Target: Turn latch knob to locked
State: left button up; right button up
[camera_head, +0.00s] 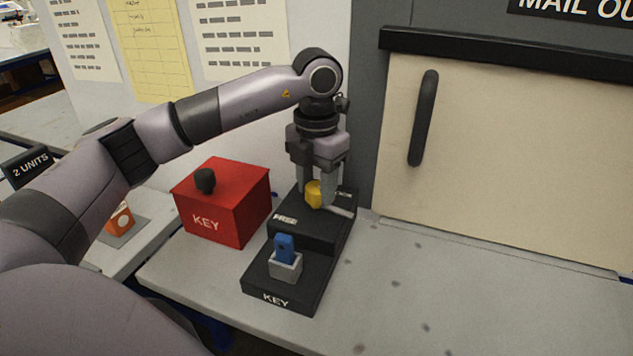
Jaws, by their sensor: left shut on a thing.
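A black latch unit (296,283) stands on the grey table, with a raised back part marked "FREE" and a front part marked "KEY". A yellow latch knob (313,192) sits on top of the raised part. My left gripper (318,194) points down from above and is shut on the knob; its fingers hide part of it. A light grey bar shows beside the knob, towards the right. The label at the far right of the raised part is partly hidden and I cannot read it. A blue key (284,247) stands upright in a grey socket (286,267) on the front part. My right gripper is not in view.
A red box (222,201) marked "KEY" with a black knob on its lid stands left of the latch unit. A cream door (510,150) with a black handle (423,118) rises behind on the right. The table (440,290) right of the unit is clear.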

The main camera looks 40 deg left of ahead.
aim_at(316, 187)
pick_arm(q)
jog(key=shift+r+n, duration=0.1)
jog(key=shift+n, duration=0.6)
jog(key=o, duration=1.1)
jog(key=shift+c, duration=0.2)
notch_tip(316, 187, up, 7)
jog(key=shift+r, duration=0.1)
